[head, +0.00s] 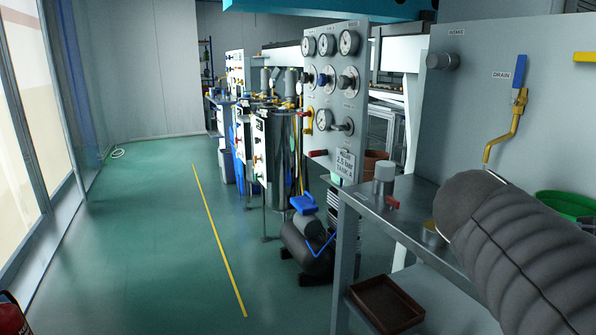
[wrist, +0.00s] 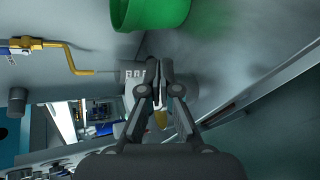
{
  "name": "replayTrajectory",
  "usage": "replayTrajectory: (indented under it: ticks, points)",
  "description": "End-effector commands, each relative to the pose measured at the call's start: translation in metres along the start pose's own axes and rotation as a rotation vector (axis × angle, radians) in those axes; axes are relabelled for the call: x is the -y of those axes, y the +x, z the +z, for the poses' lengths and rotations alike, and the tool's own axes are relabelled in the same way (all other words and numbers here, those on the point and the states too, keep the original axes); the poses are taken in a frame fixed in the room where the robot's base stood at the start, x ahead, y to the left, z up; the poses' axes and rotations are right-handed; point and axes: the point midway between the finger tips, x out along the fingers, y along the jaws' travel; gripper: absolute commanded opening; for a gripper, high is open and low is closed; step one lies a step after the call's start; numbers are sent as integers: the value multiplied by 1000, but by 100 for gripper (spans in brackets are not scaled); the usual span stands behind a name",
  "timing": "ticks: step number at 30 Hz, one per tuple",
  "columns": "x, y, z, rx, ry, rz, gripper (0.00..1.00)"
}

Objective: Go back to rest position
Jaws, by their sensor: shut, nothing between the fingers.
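My gripper (wrist: 158,88) shows in the wrist view with its two fingers together and nothing between them. It is over the grey bench, in front of a grey metal cylinder (wrist: 132,76) that its fingers partly cover. I cannot tell whether they touch. A green bowl (wrist: 150,12) is above the fingertips in that view. In the head view my grey-sleeved arm fills the lower right, and the gripper itself is hidden there.
The panel carries a yellow drain valve with a blue handle (head: 520,100) and a grey knob (head: 442,61). A metal cylinder (head: 384,182) and the green bowl (head: 568,204) stand on the bench. A brown tray (head: 388,303) is below.

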Motion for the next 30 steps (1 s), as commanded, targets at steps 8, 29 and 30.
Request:
replayTrajectory:
  ticks: [8,29,30]
  points:
    - [122,-24,-78,-193,710,-432,0]
    - [228,-106,-148,-317,1068,-919,0]
    - [228,-106,-148,-317,1068,-918,0]
